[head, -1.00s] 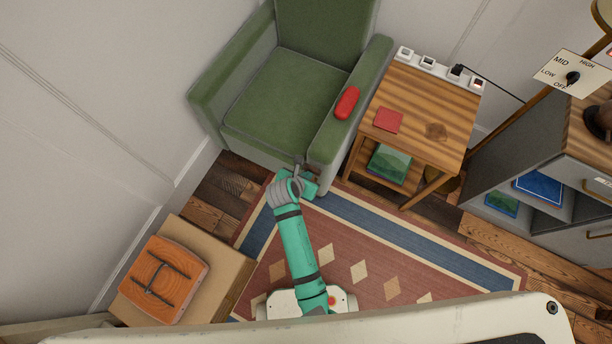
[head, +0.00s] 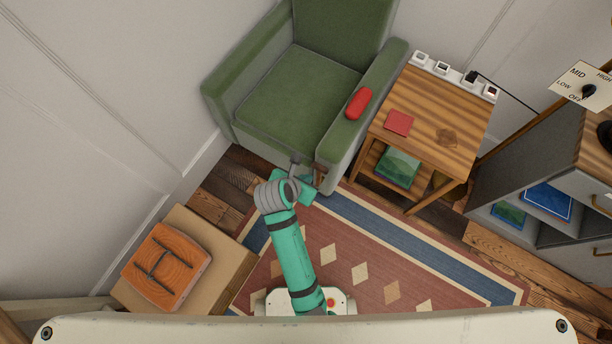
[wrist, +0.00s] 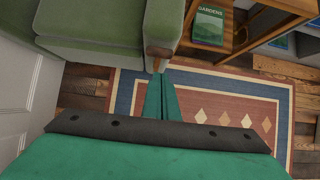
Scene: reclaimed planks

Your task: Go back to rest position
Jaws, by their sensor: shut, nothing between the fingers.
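My gripper (head: 308,188) is at the end of my teal arm, by the front of the green armchair (head: 300,92) and above the patterned rug. In the wrist view its two teal fingers (wrist: 160,92) are together, with nothing between them. In the head view the wrist partly hides the fingers. I cannot tell whether the fingers touch the chair.
A red object (head: 359,103) lies on the chair's right arm. A wooden side table (head: 430,115) with a red item (head: 398,122) stands to the right, near a grey cabinet (head: 545,200). The rug (head: 385,262) is clear.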

